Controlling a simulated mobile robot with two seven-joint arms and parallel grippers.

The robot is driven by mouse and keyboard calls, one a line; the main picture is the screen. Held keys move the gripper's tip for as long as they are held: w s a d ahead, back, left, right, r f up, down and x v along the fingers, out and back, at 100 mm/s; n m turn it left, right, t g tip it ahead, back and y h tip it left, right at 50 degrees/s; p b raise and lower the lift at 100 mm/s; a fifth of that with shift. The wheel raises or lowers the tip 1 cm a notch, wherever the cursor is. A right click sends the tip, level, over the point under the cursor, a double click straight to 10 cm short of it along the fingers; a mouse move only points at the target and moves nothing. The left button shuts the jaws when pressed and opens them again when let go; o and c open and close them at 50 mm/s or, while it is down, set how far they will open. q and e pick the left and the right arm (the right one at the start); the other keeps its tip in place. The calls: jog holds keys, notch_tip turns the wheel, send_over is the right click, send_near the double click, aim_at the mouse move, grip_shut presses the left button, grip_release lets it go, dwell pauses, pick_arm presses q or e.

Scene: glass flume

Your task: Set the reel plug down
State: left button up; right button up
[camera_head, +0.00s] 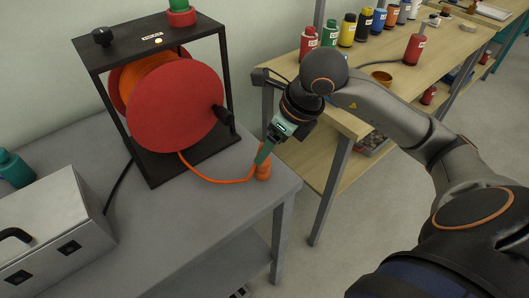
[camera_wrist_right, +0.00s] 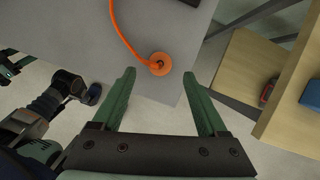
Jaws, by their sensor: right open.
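The orange reel plug (camera_head: 263,172) stands on the grey table near its right corner. Its orange cable runs left across the tabletop to the cable reel (camera_head: 165,105). In the right wrist view the plug (camera_wrist_right: 160,64) shows from above as a round orange shape by the table edge. My right gripper (camera_head: 264,153) is just above the plug in the head view, fingers pointing down. In the wrist view its green fingers (camera_wrist_right: 160,74) are spread on either side of the plug with gaps. What seems to be my left gripper (camera_wrist_right: 14,66) is cut off at the wrist view's left edge.
The grey table (camera_head: 175,215) also carries a metal case (camera_head: 45,225) and a teal bottle (camera_head: 15,168) at left. A wooden shelf unit (camera_head: 350,125) with coloured bottles stands to the right. Bare tabletop lies in front of the reel.

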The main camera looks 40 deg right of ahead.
pick_arm(q)
jog(key=shift+s+a+r+p, duration=0.15)
jog(key=shift+a+p, duration=0.15)
jog(key=shift+a, duration=0.1)
pick_arm(e)
jog(key=v, duration=0.5)
jog(key=shift+r, duration=0.35)
pick_arm(q)
jog(key=shift+s+d, duration=0.1)
jog(key=shift+d, duration=0.1)
